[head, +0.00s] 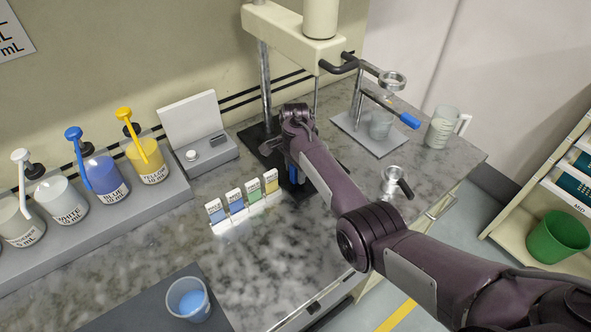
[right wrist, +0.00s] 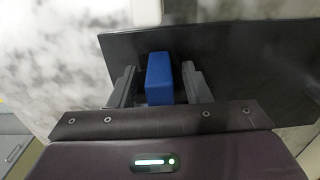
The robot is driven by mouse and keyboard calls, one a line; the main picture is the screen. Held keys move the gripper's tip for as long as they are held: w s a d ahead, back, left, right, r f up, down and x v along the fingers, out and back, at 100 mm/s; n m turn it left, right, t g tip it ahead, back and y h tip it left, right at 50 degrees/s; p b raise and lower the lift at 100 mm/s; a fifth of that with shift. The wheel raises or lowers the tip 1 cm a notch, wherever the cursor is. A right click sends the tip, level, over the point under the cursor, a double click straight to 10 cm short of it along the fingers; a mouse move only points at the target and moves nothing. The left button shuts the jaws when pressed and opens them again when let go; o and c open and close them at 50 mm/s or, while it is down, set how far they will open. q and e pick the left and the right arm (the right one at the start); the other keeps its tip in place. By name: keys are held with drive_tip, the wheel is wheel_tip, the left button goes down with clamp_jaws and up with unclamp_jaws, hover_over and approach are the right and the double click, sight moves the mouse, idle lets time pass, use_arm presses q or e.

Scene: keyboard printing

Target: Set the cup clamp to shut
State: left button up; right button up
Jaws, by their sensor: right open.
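My right gripper (right wrist: 158,70) is open in the right wrist view, with one dark finger on each side of a blue block-shaped handle (right wrist: 159,82). Small gaps seem to show between the fingers and the handle. In the head view, my right arm reaches over the cream machine's dark base plate (head: 258,150), and the blue handle (head: 294,174) shows low beside the wrist. The arm hides most of the clamp, so its jaws and any cup there cannot be seen. My left gripper is not in view.
A stand with a blue-tipped lever (head: 410,121) and a clear jug (head: 441,127) are at the right. Colour cards (head: 236,202) and pump bottles (head: 105,177) are at the left. A cup of blue liquid (head: 189,299) stands in front. A metal handled holder (head: 393,180) lies near the arm.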

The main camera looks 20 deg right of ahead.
wheel_tip(320, 180, up, 8)
drive_tip(key=shift+f+b, duration=0.1)
drive_tip(key=shift+b, duration=0.5)
drive_tip(key=shift+s+f, duration=0.1)
